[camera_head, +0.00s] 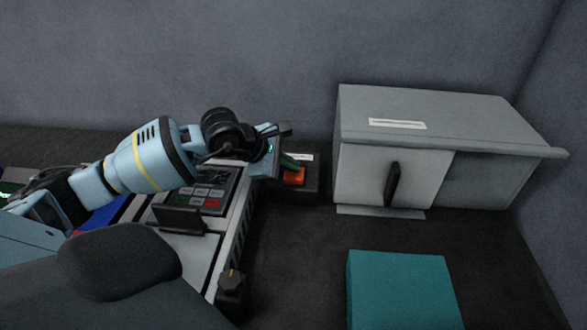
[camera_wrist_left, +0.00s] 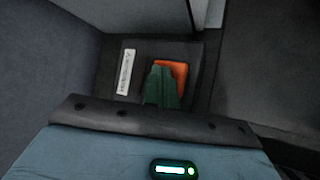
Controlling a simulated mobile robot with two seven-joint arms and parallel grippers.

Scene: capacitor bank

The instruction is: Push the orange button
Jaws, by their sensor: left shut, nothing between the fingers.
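The orange button (camera_head: 294,177) sits on a small dark box (camera_head: 312,190) beside the grey cabinet. My left gripper (camera_head: 291,163) reaches in from the left, its dark green fingers shut and empty at the button's upper edge. In the left wrist view, the closed fingers (camera_wrist_left: 161,85) overlap the left part of the orange button (camera_wrist_left: 181,72) and hide some of it. I cannot tell whether the fingertips touch the button. A white label (camera_wrist_left: 127,72) is on the box beside the button. My right gripper is not in view.
A grey cabinet (camera_head: 480,125) with a black handle (camera_head: 392,184) stands right of the button box. A keypad panel (camera_head: 207,195) lies under my left arm. A teal block (camera_head: 402,290) is at the front right. Dark floor between them is clear.

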